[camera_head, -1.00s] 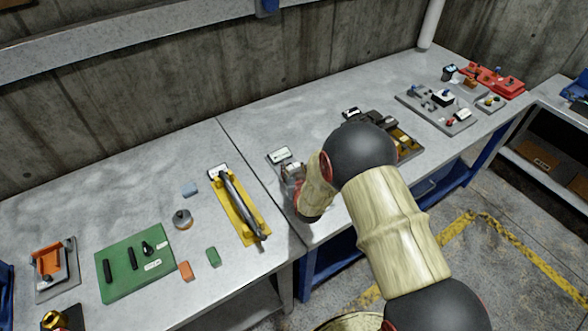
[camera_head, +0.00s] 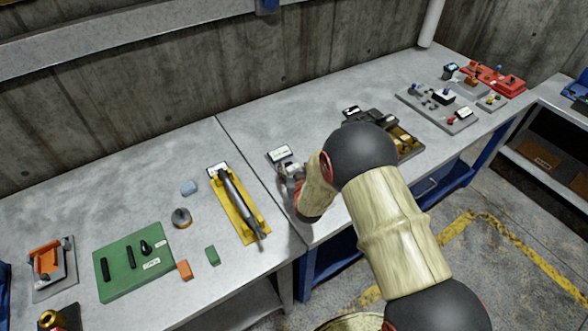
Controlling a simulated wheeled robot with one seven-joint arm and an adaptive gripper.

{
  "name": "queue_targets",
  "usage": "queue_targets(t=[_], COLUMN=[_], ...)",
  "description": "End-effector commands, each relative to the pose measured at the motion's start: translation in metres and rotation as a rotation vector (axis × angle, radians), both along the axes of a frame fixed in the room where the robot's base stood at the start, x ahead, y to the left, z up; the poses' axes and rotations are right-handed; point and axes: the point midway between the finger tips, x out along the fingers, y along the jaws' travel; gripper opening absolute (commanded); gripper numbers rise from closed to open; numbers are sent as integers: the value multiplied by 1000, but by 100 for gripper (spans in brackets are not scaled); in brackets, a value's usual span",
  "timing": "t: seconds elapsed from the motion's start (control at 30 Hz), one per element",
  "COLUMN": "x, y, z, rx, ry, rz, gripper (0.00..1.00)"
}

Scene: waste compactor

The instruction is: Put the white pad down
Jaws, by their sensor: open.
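My gripper (camera_head: 289,171) is at the left end of my arm, low over the table near the seam between the two tabletops. It is small in view and partly hidden by my wrist; its jaws are open. A white rectangular plate with dark marks (camera_head: 280,154) lies on the table just beyond the gripper. I cannot tell whether this plate is the white pad, or whether anything sits between or under the jaws.
A yellow tray (camera_head: 246,221) with a grey cylinder lies left of the gripper. A green board (camera_head: 120,283), an orange block (camera_head: 184,270) and a round metal piece (camera_head: 181,218) are farther left. A grey board (camera_head: 437,108) and red parts (camera_head: 506,84) stand at right.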

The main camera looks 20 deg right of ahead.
Motion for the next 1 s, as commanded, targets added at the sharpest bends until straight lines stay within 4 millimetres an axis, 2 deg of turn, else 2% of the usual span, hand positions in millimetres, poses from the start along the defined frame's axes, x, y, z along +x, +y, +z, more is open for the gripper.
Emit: queue_targets(t=[0.17, 0.37, 0.8, 1.0], x=[0, 0, -83, -104], y=[0, 0, 7, 8], z=[1, 16, 48, 56], rx=[0, 0, 0, 0], ry=[0, 0, -1, 0], rz=[0, 0, 1, 0], gripper=[62, 62, 62, 62])
